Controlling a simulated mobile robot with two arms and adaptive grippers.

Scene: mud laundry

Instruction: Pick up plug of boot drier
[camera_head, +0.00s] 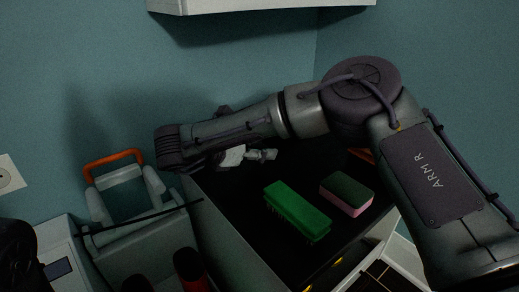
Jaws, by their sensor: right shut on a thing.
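My right arm comes in from the right, and its wrist bends back over the dark top of a cabinet. My right gripper (250,154) is mostly hidden under the wrist and is shut on a small pale piece (232,156), which looks like the plug. The plug's shape and prongs cannot be made out. A grey device with an orange handle (113,157) and upright arms, likely the boot drier (135,238), stands at the left. A thin dark rod or cord crosses in front of it. My left gripper cannot be seen.
A green brush (297,211) and a pink-and-dark sponge (346,193) lie on the black cabinet top (240,207). A wall socket (8,176) is at the far left. A white shelf (255,5) hangs above.

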